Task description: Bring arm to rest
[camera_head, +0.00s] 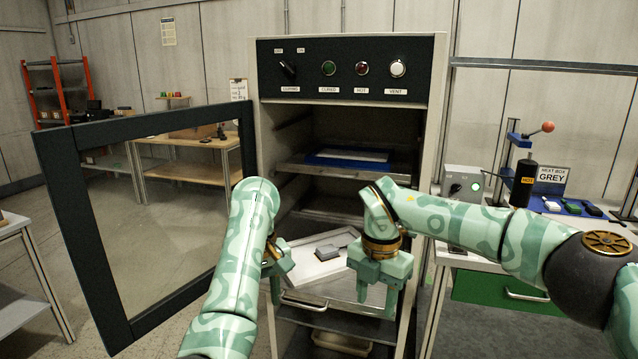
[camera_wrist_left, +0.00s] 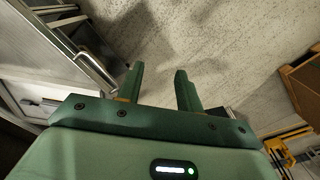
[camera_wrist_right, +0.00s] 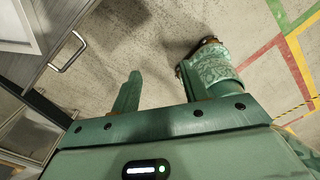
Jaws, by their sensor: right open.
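My left gripper (camera_head: 275,292) hangs in front of the oven's lower part in the head view, partly hidden by my own forearm. In the left wrist view its two fingers (camera_wrist_left: 160,85) stand apart with only floor between them. My right gripper (camera_head: 376,292) points down in front of the pulled-out tray (camera_head: 330,288), to the right of my left one. A small grey block (camera_head: 327,252) lies on the tray behind the grippers.
The oven (camera_head: 350,48) stands open, its glazed door (camera_head: 95,230) swung out to the left. A blue-edged tray (camera_head: 345,160) sits on an upper shelf. At right, a bench carries a press (camera_head: 520,180), a control box (camera_head: 462,185) and a bin sign (camera_head: 551,175).

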